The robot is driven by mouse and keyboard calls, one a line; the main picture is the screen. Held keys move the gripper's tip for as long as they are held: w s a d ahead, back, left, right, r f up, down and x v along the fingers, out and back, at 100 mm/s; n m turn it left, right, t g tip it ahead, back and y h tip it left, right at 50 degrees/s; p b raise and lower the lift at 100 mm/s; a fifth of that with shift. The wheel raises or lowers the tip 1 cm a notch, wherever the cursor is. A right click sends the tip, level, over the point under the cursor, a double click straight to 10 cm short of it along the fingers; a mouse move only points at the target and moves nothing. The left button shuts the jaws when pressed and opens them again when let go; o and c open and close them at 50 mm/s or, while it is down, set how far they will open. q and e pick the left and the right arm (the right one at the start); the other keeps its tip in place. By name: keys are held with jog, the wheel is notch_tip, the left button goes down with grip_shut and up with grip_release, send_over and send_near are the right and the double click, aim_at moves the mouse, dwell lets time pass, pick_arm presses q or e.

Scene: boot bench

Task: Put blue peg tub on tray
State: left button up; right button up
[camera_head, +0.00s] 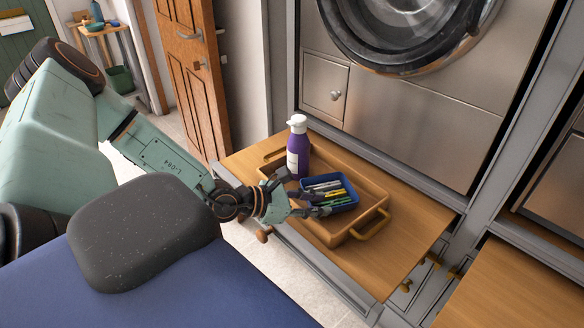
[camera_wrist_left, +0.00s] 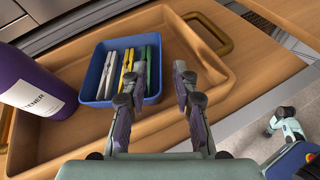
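The blue peg tub (camera_head: 346,208) stands inside the wooden tray (camera_head: 375,200). It holds several grey, yellow and green pegs, and it also shows in the left wrist view (camera_wrist_left: 105,101). My left gripper (camera_head: 305,194) is at the tub's near side. In the left wrist view its two fingers (camera_wrist_left: 160,78) are spread apart. One finger overlaps the tub and the other is beyond its right wall, with that wall between them. Whether either finger touches the tub is unclear. My right gripper is not in view.
A purple bottle with a white pump (camera_head: 298,150) stands in the tray beside the tub. The tray rests on a wooden bench top (camera_head: 408,250) below a round-doored machine (camera_head: 410,30). The bench top is clear to the tray's right.

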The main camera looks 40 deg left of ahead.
pick_arm(q)
jog(key=shift+p+v, duration=2.35)
jog(key=shift+p, duration=0.1)
jog(key=shift+p+v, duration=0.75)
jog(key=s+d+f+m+g+y, duration=0.2)
jog(key=s+d+f+m+g, duration=0.1)
jog(key=s+m, duration=0.4)
jog(key=s+d+f+m+g+y, duration=0.2)
jog(key=s+d+m+g, duration=0.3)
jog(key=m, duration=0.7)
jog(key=s+d+f+m+g+y, duration=0.1)
jog(key=s+d+f+m+g, duration=0.3)
jog(key=s+m, duration=0.5)
jog(key=shift+s+d+f+m+y, duration=0.15)
jog(key=shift+s+d+m+y, duration=0.15)
jog(key=shift+s+d+y, duration=0.15)
